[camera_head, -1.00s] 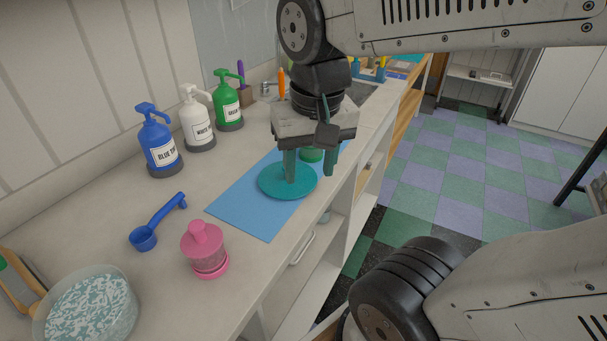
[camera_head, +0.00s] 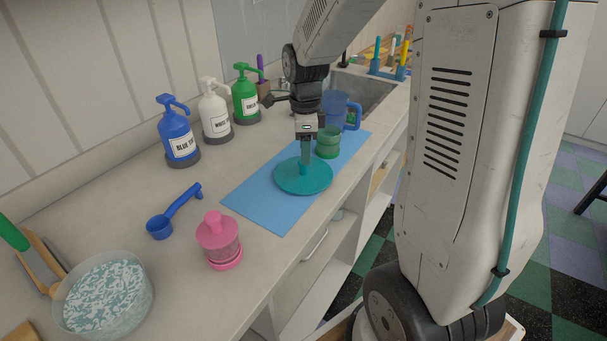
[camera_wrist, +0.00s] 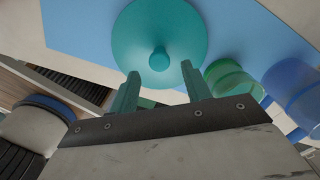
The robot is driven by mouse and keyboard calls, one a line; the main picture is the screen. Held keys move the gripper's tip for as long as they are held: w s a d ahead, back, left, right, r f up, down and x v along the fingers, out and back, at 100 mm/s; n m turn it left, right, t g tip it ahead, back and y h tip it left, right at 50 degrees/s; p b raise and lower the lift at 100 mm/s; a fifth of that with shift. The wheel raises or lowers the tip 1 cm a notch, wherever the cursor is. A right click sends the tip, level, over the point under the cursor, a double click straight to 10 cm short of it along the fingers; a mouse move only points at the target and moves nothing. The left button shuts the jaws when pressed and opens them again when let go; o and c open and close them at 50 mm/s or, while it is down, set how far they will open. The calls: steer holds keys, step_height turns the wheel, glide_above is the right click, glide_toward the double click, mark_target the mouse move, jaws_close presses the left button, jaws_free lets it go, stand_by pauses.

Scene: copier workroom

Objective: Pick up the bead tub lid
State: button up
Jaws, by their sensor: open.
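A round teal lid (camera_head: 302,178) lies flat on a blue mat (camera_head: 262,203) on the counter. In the wrist view the lid (camera_wrist: 140,30) shows a small knob (camera_wrist: 159,57) at its middle. My gripper (camera_head: 306,168) is over the lid with its teal fingers pointing down. In the wrist view my gripper (camera_wrist: 160,70) is open, its fingertips apart on either side of the knob's near side. Nothing is held. Whether the fingertips touch the lid cannot be told. In the head view the fingers hide the knob.
A green cup (camera_head: 328,146) and a blue mug (camera_head: 345,112) stand close behind the lid. A pink pot (camera_head: 218,240), a blue scoop (camera_head: 172,213), a bowl (camera_head: 104,297) and pump bottles (camera_head: 178,135) are on the counter. A sink (camera_head: 372,95) lies beyond.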

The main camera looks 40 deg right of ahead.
step_height(320, 180, down, 5)
steer(key=shift+r, duration=0.1)
jaws_close()
steer(key=shift+r, duration=0.1)
stand_by(0.3)
steer(key=shift+r, duration=0.7)
step_height(320, 180, up, 2)
steer(key=shift+s+r, duration=0.1)
steer(key=shift+s, duration=0.05)
steer(key=s+d+r, duration=0.1)
steer(key=s+d, duration=0.1)
steer(key=s, duration=1.3)
steer(key=shift+s+d, duration=0.2)
steer(key=shift+d, duration=0.2)
steer(key=shift+r, duration=0.1)
